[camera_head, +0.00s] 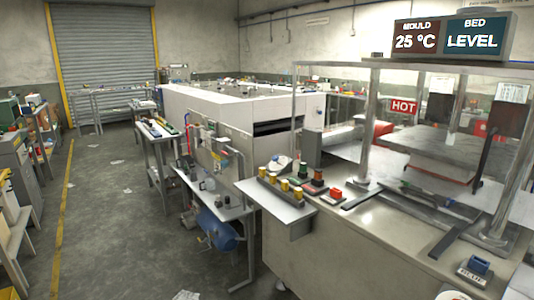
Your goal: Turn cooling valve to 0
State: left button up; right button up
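I cannot make out for sure which part is the cooling valve, and no dial setting is readable. Pipes and small fittings (215,150) sit on the near side panel of the long white machine (225,105). A red hose (188,140) runs down beside them. A small blue block or handle (480,266) sits on a labelled base at the bottom right; its label is too small to read surely. The sign (452,37) reads mould 25 °C and bed level. Neither of my grippers is in view.
A shelf (290,218) with several coloured knobs juts out. A blue tank (217,229) is below a side table (205,195). The floor (105,205) at left is mostly clear, with scattered papers.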

aim_at(275, 159)
jog(key=i+j, duration=0.35)
jog(key=i, duration=0.2)
jog(key=i+j, duration=0.3)
jog(key=i, duration=0.25)
jog(key=i+j+z, duration=0.1)
jog(key=i+j, duration=0.25)
jog(key=i, duration=0.15)
jog(key=i+j+z, duration=0.1)
jog(key=i+j, duration=0.25)
jog(key=i, duration=0.1)
